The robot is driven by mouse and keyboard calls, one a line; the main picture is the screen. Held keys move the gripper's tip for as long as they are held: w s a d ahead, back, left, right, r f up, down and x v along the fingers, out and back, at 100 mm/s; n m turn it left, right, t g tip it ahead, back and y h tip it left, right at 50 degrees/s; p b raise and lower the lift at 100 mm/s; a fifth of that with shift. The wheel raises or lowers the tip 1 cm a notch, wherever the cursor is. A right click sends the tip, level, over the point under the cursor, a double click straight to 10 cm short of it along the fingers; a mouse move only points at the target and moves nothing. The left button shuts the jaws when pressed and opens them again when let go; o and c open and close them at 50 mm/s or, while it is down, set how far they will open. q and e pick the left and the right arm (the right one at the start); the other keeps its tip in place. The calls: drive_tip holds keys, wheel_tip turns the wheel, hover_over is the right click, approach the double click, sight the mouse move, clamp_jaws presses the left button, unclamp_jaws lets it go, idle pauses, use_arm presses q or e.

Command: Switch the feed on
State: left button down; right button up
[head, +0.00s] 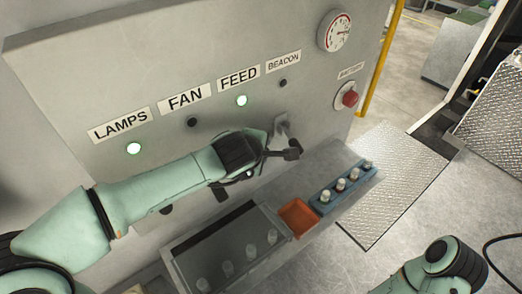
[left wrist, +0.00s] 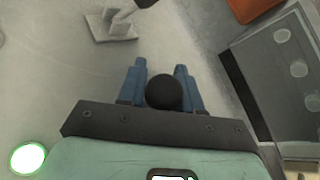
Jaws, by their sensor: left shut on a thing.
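The FEED label (head: 239,77) is on the grey panel, with a lit green lamp (head: 241,101) below it. My left gripper (head: 264,152) is in front of the panel below that lamp. In the left wrist view its blue fingers are shut on a round black knob (left wrist: 164,92), which appears to be the feed lever's. The lever's shaft and base are hidden behind the gripper. A neighbouring lever's grey base (head: 282,127) is just right of the gripper; it also shows in the left wrist view (left wrist: 112,26). My right gripper is out of view; only part of its arm shows.
The LAMPS lamp (head: 134,148) is lit green; the FAN lamp (head: 192,122) and BEACON lamp (head: 283,83) are dark. A red button (head: 350,98) and a gauge (head: 336,32) are at right. An orange tray (head: 298,203) and a blue rack (head: 325,207) lie on the ledge below.

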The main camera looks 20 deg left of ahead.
use_arm(q)
drive_tip(key=shift+r, duration=0.15)
idle(0.3)
drive_tip(key=c, duration=0.8)
unclamp_jaws()
drive_tip(key=shift+c, duration=0.2)
drive_tip(key=v, duration=1.3)
drive_tip(key=shift+s+a+r, duration=0.1)
drive_tip(key=shift+a, duration=0.05)
